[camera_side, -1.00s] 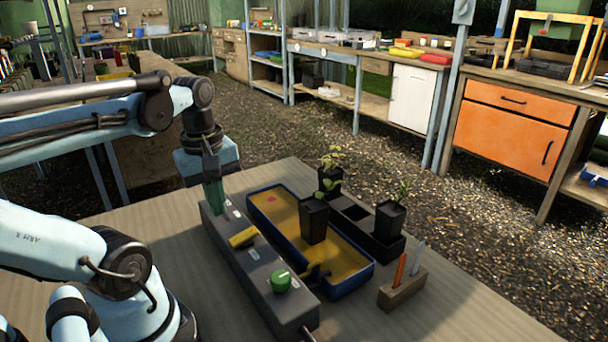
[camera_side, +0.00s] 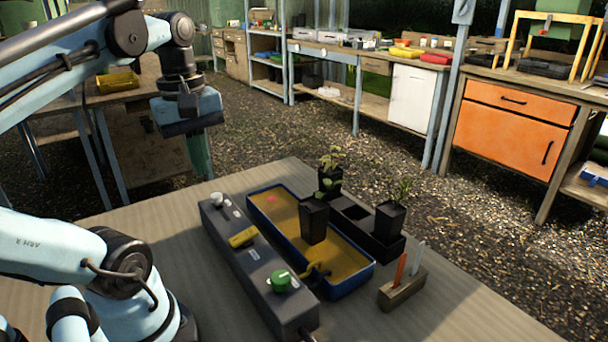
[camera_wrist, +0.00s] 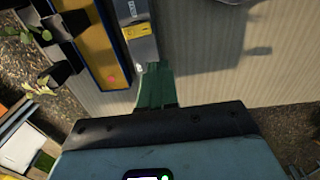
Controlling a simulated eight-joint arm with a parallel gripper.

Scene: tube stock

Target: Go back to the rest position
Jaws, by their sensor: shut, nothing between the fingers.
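My gripper (camera_side: 200,155) hangs above the far left edge of the table, with its green fingers pointing down. It is shut and empty, and clear of everything on the table. In the wrist view the green fingers (camera_wrist: 157,90) are together over the table, just below the end of the grey control box. The grey control box (camera_side: 262,279) lies along the table with a white knob (camera_side: 216,199), a yellow switch (camera_side: 243,237) and a green knob (camera_side: 281,281). The fingertips are apart from the white knob.
A blue tray (camera_side: 350,286) with yellow-brown filling holds a black plant pot (camera_side: 314,220). A black pot carrier (camera_side: 385,252) with seedlings stands behind it. A wooden block (camera_side: 402,291) with an orange and a white marker is at right. The table's left front is bare.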

